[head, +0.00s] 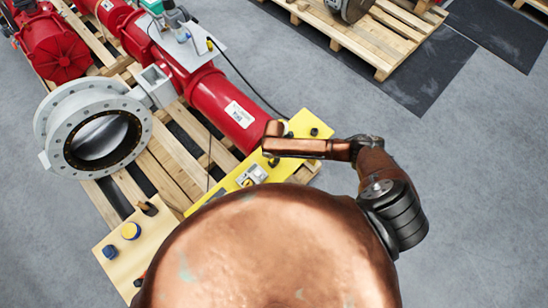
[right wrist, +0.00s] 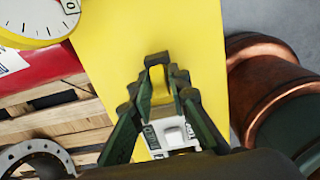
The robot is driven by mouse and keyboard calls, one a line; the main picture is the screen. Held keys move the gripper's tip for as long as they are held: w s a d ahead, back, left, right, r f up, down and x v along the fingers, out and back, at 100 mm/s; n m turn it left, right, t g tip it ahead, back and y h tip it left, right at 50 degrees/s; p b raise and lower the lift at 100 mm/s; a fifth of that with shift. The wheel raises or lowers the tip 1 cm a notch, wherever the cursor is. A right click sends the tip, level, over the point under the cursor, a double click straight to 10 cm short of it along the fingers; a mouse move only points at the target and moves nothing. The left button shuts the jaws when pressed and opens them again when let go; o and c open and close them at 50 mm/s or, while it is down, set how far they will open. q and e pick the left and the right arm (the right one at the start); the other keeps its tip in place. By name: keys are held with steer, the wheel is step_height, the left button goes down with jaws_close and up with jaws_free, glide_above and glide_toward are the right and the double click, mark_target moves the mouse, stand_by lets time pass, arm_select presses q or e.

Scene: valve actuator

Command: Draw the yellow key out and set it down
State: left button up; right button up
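The yellow bracket plate (head: 300,127) stands beside the red cylinder. A grey and white block (head: 251,176) sits on its lower part. My right gripper (head: 272,158) is over the plate, just above and to the right of that block. In the right wrist view my gripper's (right wrist: 157,82) dark fingers converge, with a narrow yellow patch between the tips. A white lettered block (right wrist: 172,135) shows between the finger bases. My left gripper is not in view.
A beige board (head: 115,272) at the lower left carries a yellow round piece (head: 131,231), a blue piece (head: 110,252) and dark pieces. A flanged valve (head: 92,140) and red cylinder (head: 228,110) rest on a wooden pallet (head: 172,165). A dial (right wrist: 32,20) is near the gripper.

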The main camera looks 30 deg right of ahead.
steer(key=o, duration=0.3)
steer(key=shift+o, duration=0.2)
steer(key=shift+r, duration=0.2)
step_height(320, 180, up, 12)
steer(key=shift+f, duration=0.15)
steer(key=shift+s, duration=0.1)
stand_by(0.4)
